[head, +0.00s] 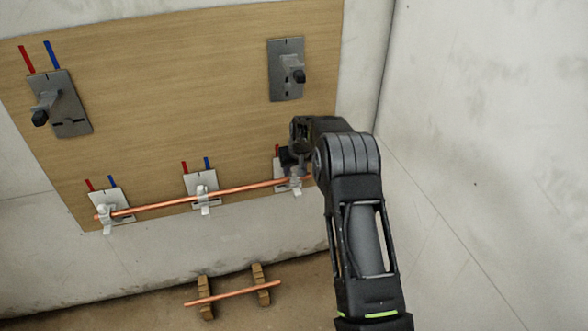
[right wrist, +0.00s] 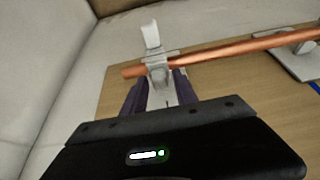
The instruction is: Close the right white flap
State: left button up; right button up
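The right white flap (head: 296,188) is on the right clip at the lower right of the wooden board. In the right wrist view the flap (right wrist: 151,35) sticks out past the copper pipe (right wrist: 220,52), standing open away from the white clip body (right wrist: 159,78). The pipe (head: 235,189) lies across all three clips. My right gripper (head: 290,158) is at the right clip, partly hidden by its own arm. In the wrist view its dark fingers (right wrist: 158,92) are apart, one on each side of the clip body; contact is unclear. My left gripper is out of view.
The middle (head: 204,209) and left (head: 106,222) white flaps hang below the pipe. Grey plates with black-tipped handles (head: 67,104) (head: 287,70) sit higher on the board (head: 180,90). Another copper pipe (head: 235,293) rests on wooden blocks below. A wall (head: 480,130) stands at the right.

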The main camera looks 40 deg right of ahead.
jog(key=shift+o, duration=0.5)
jog(key=shift+r, duration=0.2)
jog(key=v, duration=0.7)
jog(key=shift+r, duration=0.2)
jog(key=shift+s+a+f, duration=0.1)
jog(key=shift+s+a, duration=0.05)
jog(key=shift+a, duration=0.05)
